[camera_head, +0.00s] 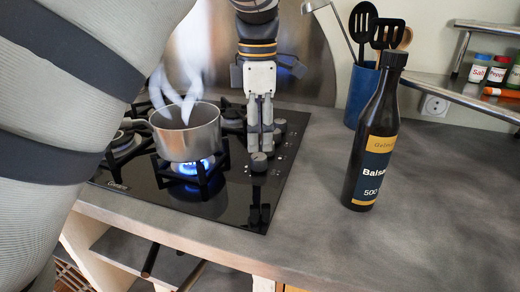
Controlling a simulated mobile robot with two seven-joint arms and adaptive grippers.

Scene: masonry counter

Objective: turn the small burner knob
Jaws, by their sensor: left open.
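The nearest knob (259,162) shows clearly. Another knob (278,134) sits farther back. I cannot tell which one belongs to the small burner. My left gripper (260,150) points straight down over the knob row, its fingers a small distance apart. Its tips are just behind and above the nearest knob and partly hide a knob behind them. I cannot tell whether they touch it. My right gripper is not in view.
A steaming metal pot (188,135) stands on a lit burner with a blue flame (190,166), left of the gripper. A dark balsamic bottle (372,140) stands to the right. A blue utensil holder (358,92) is behind it.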

